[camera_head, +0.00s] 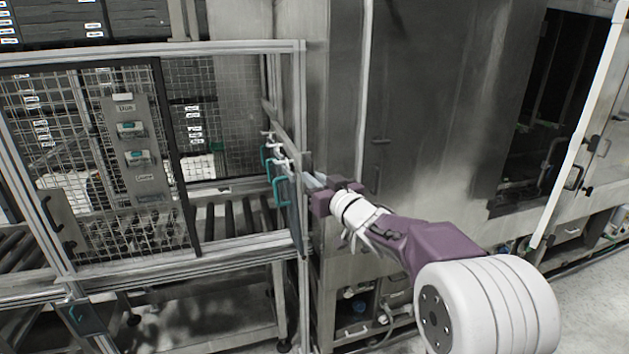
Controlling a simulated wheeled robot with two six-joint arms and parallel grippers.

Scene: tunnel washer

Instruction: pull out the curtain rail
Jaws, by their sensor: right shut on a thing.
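The curtain rail (284,138) appears as a narrow grey piece with white hooks and teal loops, at the right end of the mesh cage. My right gripper (312,183) reaches in from the right and is shut at the rail's near edge, beside the teal loops. The fingertips are small in the picture and partly hidden by the gripper's purple body, so the exact contact point is unclear. My left gripper is not in view.
The mesh cage (120,160) with metal posts stands at left, with rollers (232,220) inside. A large steel washer cabinet (430,110) fills the middle and right, close behind my right arm. Open floor (590,300) shows at lower right.

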